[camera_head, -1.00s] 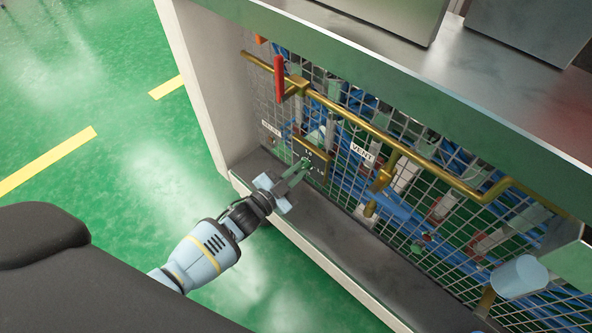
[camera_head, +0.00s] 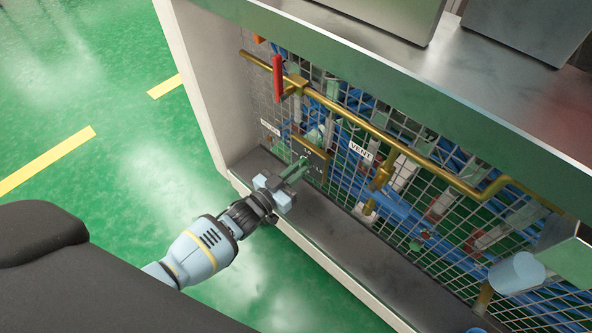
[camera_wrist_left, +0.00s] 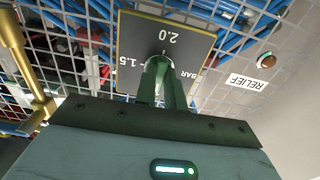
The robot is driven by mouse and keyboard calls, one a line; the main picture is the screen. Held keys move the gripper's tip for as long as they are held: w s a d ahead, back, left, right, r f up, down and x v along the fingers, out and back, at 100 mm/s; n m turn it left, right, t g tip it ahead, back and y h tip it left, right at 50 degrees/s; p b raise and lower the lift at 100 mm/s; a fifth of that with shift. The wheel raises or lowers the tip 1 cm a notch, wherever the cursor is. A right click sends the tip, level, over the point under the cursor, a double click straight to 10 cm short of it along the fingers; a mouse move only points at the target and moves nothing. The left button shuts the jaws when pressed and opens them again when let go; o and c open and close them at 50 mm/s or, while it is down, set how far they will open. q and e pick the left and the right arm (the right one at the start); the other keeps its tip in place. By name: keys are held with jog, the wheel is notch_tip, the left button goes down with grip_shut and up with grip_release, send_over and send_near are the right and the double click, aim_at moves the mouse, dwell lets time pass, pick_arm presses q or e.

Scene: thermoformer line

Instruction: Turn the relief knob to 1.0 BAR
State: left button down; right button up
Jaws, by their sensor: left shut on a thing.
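The relief knob is mostly hidden between the fingers of my left gripper (camera_head: 304,161), which is shut on it. In the left wrist view the gripper's green fingers (camera_wrist_left: 161,66) close at the middle of a dark, brass-edged dial plate (camera_wrist_left: 135,35). The plate also shows in the head view (camera_head: 318,168). The marks 2.0, 1.5 and BAR are readable, upside down or tilted in the wrist view. The 1.0 mark and the knob's pointer are hidden or too small to tell. A RELIEF label (camera_wrist_left: 243,83) sits beside the plate. My right gripper is not in view.
A wire mesh panel with blue hoses stands behind the plate. A brass pipe (camera_head: 345,112) with a red handle (camera_head: 278,78) runs above. A VENT label (camera_head: 361,151) and brass valve (camera_head: 381,177) are to the right. A grey ledge (camera_head: 345,235) lies below.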

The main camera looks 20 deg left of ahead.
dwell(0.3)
pick_arm(q)
jog(key=c, duration=1.5)
grip_release()
jog(key=shift+s, duration=0.1)
jog(key=p+v, duration=0.2)
jog(key=v, duration=0.5)
jog(key=shift+s+a, duration=0.15)
jog(key=shift+s, duration=0.2)
